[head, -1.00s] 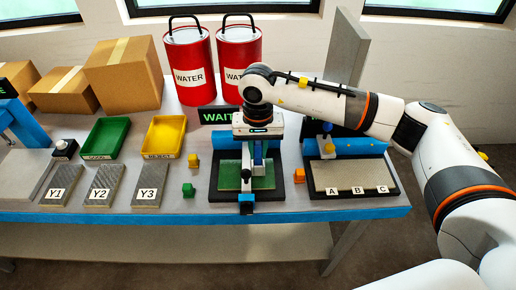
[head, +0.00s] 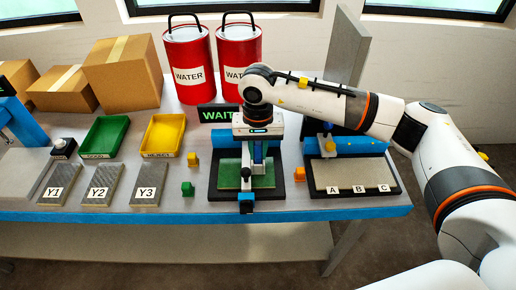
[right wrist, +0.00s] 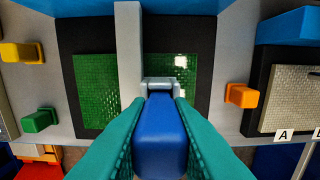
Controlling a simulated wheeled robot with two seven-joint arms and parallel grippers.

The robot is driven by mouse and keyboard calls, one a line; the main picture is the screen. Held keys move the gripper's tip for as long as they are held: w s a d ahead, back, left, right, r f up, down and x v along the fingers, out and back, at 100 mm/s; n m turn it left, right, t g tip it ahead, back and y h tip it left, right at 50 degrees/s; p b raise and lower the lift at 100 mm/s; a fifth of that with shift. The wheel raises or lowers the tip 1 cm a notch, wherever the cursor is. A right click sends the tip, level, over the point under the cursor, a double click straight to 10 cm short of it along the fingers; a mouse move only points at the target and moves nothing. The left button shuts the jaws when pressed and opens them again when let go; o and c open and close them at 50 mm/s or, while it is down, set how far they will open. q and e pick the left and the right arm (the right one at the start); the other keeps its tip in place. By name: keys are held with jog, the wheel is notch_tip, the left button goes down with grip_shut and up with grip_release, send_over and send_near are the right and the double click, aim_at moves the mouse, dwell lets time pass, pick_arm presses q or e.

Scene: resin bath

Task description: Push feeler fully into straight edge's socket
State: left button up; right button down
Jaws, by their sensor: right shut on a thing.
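The feeler, a blue block-shaped piece (right wrist: 160,135), is between the teal fingertips of my right gripper (right wrist: 158,104), which is shut on it. In the head view this gripper (head: 258,152) points down over the green plate. The straight edge is a long grey bar (right wrist: 129,45) lying across the plate. A small grey bracket-like part (right wrist: 160,84), probably the socket, sits at the bar's right side, directly at the feeler's far end. They look touching or nearly so; the fingers and feeler hide how deep the feeler sits. My left gripper is not in view.
The green plate (right wrist: 97,88) lies on a black base. An orange block (right wrist: 241,95), a yellow block (right wrist: 20,53) and a green block (right wrist: 40,120) stand beside it. A pale panel (head: 352,176) marked A, B, C is at right. A screen (head: 218,115) stands behind.

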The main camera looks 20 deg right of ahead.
jog(key=shift+f+b, duration=0.4)
jog(key=c, duration=1.2)
grip_release()
